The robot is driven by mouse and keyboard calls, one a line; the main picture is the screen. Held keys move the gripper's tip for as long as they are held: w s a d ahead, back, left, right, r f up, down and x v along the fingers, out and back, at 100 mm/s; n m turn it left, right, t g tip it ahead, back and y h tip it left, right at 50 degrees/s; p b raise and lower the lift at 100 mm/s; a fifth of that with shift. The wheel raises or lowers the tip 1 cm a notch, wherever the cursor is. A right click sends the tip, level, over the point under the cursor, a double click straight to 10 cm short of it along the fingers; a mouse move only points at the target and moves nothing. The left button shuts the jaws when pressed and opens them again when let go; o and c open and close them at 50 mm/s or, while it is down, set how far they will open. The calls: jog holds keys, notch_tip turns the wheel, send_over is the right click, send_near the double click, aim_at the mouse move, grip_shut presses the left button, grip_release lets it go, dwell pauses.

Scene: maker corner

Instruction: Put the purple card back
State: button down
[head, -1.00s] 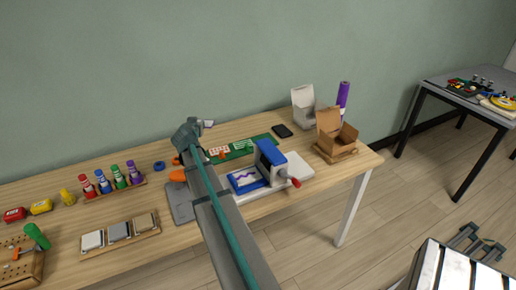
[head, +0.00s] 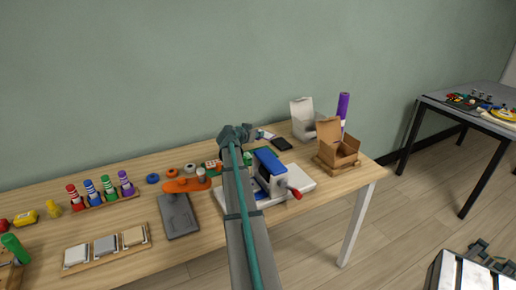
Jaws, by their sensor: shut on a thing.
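My gripper (head: 247,132) is over the back of the table, seen from behind along my arm. It is shut on a small pale thing (head: 265,135) that shows just past the fingers. Its face is turned away or too small to tell, so I cannot confirm that it is the purple card. No other purple card shows clearly. A blue and white press with a red crank (head: 268,168) stands beside my arm, just nearer than the gripper. My arm hides part of the press's left side and part of the green board behind it.
A dark phone (head: 282,144), a white box (head: 302,120), an open brown box (head: 338,143) and a purple roll (head: 343,106) stand at the table's right. An orange tool (head: 187,185), a grey plate (head: 178,216) and a rack of coloured bottles (head: 108,193) are left.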

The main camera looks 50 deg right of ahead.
jog(key=shift+f, duration=3)
jog(key=shift+a+f+b, duration=0.1)
jog(key=shift+f+b, duration=0.55)
jog(key=shift+b, duration=0.25)
